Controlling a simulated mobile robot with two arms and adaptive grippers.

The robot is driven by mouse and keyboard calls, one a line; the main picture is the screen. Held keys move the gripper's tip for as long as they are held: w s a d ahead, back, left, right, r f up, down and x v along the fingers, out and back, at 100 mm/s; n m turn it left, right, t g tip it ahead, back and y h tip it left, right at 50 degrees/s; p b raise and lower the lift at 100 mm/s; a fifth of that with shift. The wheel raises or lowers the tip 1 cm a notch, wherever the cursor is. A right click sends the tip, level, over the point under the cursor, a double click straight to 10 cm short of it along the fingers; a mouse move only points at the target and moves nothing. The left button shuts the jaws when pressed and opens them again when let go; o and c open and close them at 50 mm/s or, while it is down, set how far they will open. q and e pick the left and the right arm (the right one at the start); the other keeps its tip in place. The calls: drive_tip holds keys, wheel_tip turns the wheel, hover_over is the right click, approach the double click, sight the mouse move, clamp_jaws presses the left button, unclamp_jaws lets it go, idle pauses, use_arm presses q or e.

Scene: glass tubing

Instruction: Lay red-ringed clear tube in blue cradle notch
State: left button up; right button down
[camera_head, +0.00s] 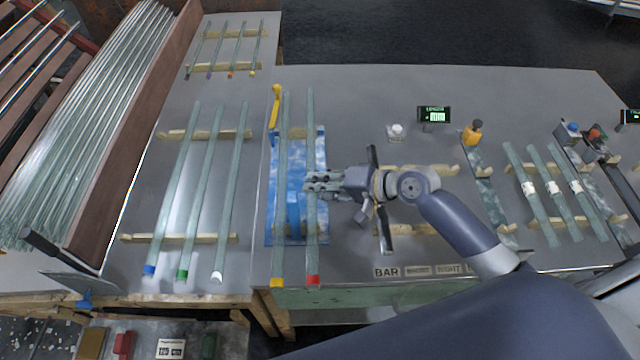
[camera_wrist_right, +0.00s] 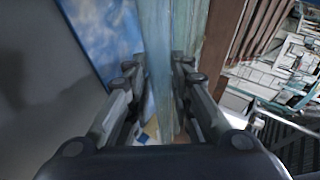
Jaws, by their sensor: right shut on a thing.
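The red-ringed clear tube (camera_head: 311,240) runs lengthwise over the right side of the blue mottled cradle (camera_head: 299,217), its red end (camera_head: 313,280) near the table's front edge. My right gripper (camera_head: 312,182) comes from the right and is shut on this tube near its middle. In the right wrist view the tube (camera_wrist_right: 160,85) passes between the two fingers of my right gripper (camera_wrist_right: 160,105), and the cradle's blue surface (camera_wrist_right: 90,40) shows at the left. I cannot tell whether the tube touches the notch. My left gripper is not in view.
A yellow-ringed tube (camera_head: 280,230) lies parallel just to the left. Tubes with blue, green (camera_head: 200,190) and white ends rest on wooden strips farther left. White-banded tubes (camera_head: 553,190) lie at the right. A small display (camera_head: 434,114) stands behind my right arm.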

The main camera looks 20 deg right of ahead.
drive_tip(key=shift+f, duration=0.45)
drive_tip(key=c, duration=1.4)
unclamp_jaws()
drive_tip(key=shift+d+r, duration=0.1)
drive_tip(key=shift+r, duration=0.55)
drive_tip(key=b+v, duration=0.1)
drive_tip(key=v, duration=1)
drive_tip(key=shift+s+d, duration=0.25)
drive_tip(key=shift+s, duration=0.05)
